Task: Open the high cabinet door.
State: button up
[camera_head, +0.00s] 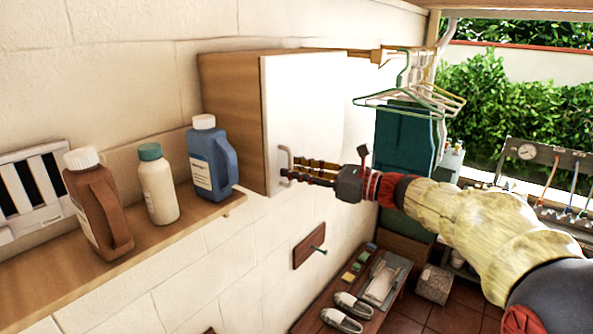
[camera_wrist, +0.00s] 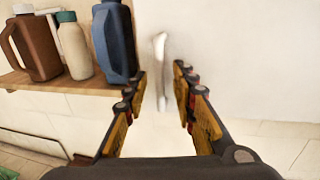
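The high cabinet (camera_head: 228,115) hangs on the wall, with a wooden side and a white door (camera_head: 310,105). The door looks closed. Its pale upright bar handle (camera_head: 286,158) is near the door's lower left edge. It also shows in the wrist view as a white handle (camera_wrist: 161,68). My gripper (camera_head: 291,175) reaches in from the right, with its fingertips at the handle's lower part. In the wrist view my gripper (camera_wrist: 160,78) has its fingers apart, one on each side of the handle, with gaps visible. I cannot tell how deep the handle sits between them.
A wooden shelf (camera_head: 150,245) left of the cabinet holds a brown jug (camera_head: 100,205), a white bottle (camera_head: 158,188) and a blue jug (camera_head: 210,160). Hangers (camera_head: 405,95) hang behind the cabinet at right. A low bench (camera_head: 335,295) with shoes stands below.

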jog(key=shift+c, duration=1.2)
jog(key=c, duration=0.4)
grip_shut()
